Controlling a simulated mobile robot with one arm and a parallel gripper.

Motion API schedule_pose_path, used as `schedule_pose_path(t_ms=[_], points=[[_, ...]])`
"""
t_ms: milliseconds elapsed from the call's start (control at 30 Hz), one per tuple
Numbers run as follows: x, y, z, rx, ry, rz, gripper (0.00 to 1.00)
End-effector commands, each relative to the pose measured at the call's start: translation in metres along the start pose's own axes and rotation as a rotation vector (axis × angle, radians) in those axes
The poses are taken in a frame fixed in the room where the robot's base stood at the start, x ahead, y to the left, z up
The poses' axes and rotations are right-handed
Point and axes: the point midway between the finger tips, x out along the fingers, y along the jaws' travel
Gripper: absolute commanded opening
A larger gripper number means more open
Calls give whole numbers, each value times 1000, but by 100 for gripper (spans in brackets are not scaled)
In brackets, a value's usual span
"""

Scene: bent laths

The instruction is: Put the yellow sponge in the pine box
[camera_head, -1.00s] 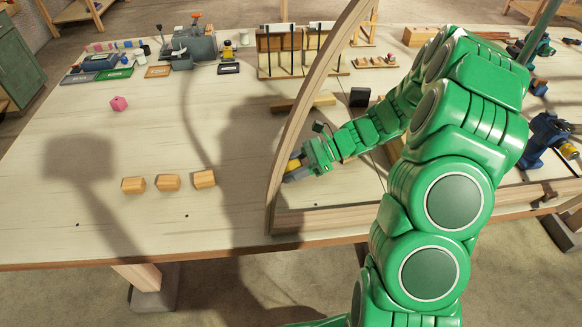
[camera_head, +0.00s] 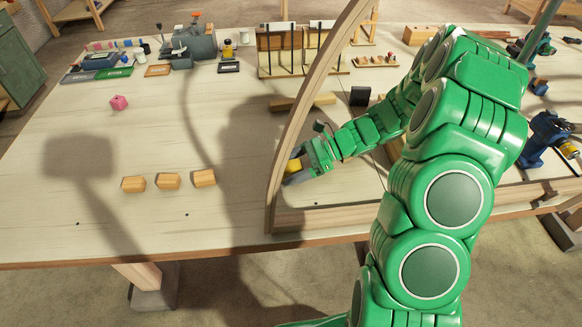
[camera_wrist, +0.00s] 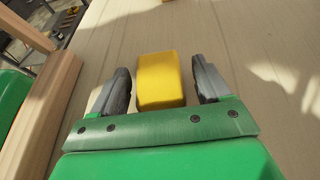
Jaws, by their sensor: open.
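The yellow sponge (camera_wrist: 161,80) lies between the two grey fingers of my gripper (camera_wrist: 160,84) in the wrist view. The fingers are open, with a gap on each side of the sponge. In the head view the sponge (camera_head: 293,166) is partly hidden by my gripper (camera_head: 291,172) and the curved wooden lath. The gripper is low over the table, just inside the lath. I cannot clearly pick out a pine box in either view; a small wooden box-like thing (camera_head: 419,36) stands at the back right.
The tall curved lath (camera_head: 306,100) rises close beside my gripper, joined to a straight wooden rail (camera_head: 335,217) in front. The table's left middle is mostly clear.

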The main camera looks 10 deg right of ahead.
Motion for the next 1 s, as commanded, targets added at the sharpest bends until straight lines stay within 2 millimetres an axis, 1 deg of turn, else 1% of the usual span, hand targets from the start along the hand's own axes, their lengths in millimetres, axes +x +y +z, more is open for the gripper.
schedule_pose_path(t_ms=[33,233,267,300,400,833,1000], points=[[-8,-1,-1,-2,2,-6,77],[-35,-2,0,-3,1,-5,77],[-38,-1,0,-3,1,-5,79],[-42,-1,0,-3,1,-4,85],[-47,0,0,-1,1,-2,99],[-48,0,0,-1,1,-1,99],[-42,-3,9,-5,22,-8,99]])
